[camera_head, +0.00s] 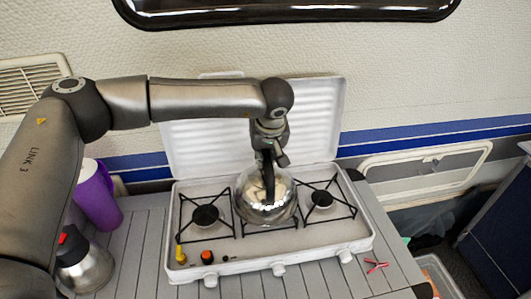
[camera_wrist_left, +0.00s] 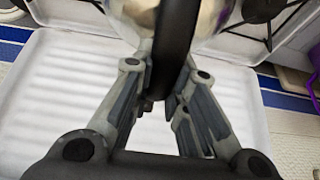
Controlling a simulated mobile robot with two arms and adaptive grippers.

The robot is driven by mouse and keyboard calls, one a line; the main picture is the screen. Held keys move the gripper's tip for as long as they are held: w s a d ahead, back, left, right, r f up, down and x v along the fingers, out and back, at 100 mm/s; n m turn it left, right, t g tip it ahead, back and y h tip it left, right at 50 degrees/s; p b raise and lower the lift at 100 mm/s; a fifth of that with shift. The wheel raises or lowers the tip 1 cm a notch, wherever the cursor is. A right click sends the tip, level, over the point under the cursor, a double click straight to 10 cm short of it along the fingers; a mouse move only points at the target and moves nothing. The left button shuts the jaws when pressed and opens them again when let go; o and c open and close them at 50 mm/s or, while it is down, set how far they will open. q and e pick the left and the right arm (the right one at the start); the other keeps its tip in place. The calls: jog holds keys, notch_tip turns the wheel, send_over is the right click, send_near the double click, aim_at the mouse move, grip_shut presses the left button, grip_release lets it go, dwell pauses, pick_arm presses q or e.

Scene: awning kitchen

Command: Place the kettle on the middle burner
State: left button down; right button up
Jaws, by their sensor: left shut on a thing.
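The shiny metal kettle (camera_head: 265,205) is over the middle of the white camping stove (camera_head: 310,240), between the left and right burners. It hides the middle burner, and I cannot tell whether its base touches the grate. My left gripper (camera_head: 267,150) reaches down from above and is shut on the kettle's black handle. In the left wrist view the fingers (camera_wrist_left: 163,95) close on both sides of the dark handle (camera_wrist_left: 173,45), with the shiny kettle body (camera_wrist_left: 215,15) beyond it. My right gripper is not in view.
The left burner (camera_head: 205,215) and right burner (camera_head: 321,199) are bare. The raised stove lid (camera_head: 310,115) stands behind. A purple pitcher (camera_head: 97,195) and a metal flask (camera_head: 85,265) with a red part stand at left. A small red item (camera_head: 375,266) lies right of the stove.

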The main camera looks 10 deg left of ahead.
pick_arm(q)
jog(key=c, duration=1.4)
grip_release()
jog(key=shift+s, duration=0.1)
jog(key=shift+r, duration=0.25)
jog(key=shift+b+v, duration=1.6)
jog(key=shift+v, duration=4.25)
jog(key=shift+s, duration=0.1)
